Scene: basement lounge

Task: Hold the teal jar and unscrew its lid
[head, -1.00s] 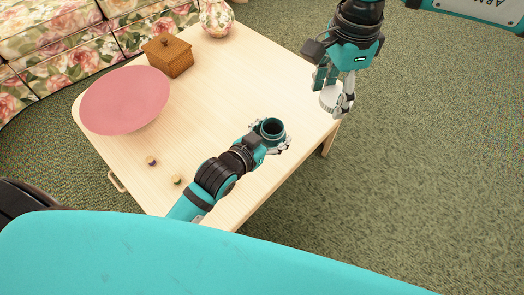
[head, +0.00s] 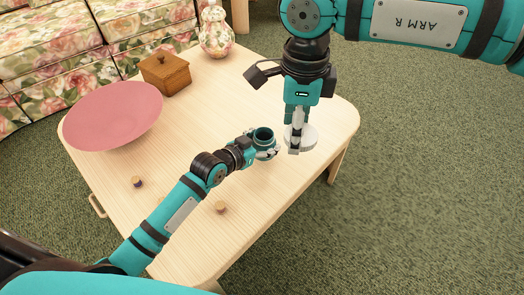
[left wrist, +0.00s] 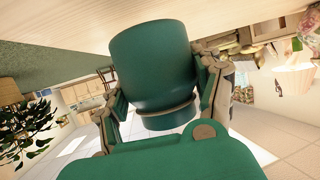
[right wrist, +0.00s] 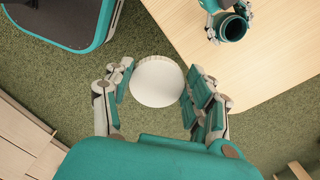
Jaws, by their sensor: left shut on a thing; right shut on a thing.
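The teal jar (head: 263,135) is open at the top and sits in my left gripper (head: 266,150) at the table's right part. In the left wrist view the jar (left wrist: 155,70) fills the space between the two fingers, which are shut on it. The white round lid (head: 303,138) is off the jar, to its right. My right gripper (head: 297,130) is shut on the lid and holds it near the table's right edge. In the right wrist view the lid (right wrist: 157,81) lies between the fingers, and the open jar (right wrist: 233,27) shows at the upper right.
The wooden table (head: 220,105) bears a pink bowl (head: 112,115), a wooden box (head: 165,73), a floral vase (head: 215,32) and two small round pieces, one by the bowl (head: 138,182), one nearer (head: 221,207). A floral sofa (head: 80,40) stands behind. Carpet (head: 430,180) at right is clear.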

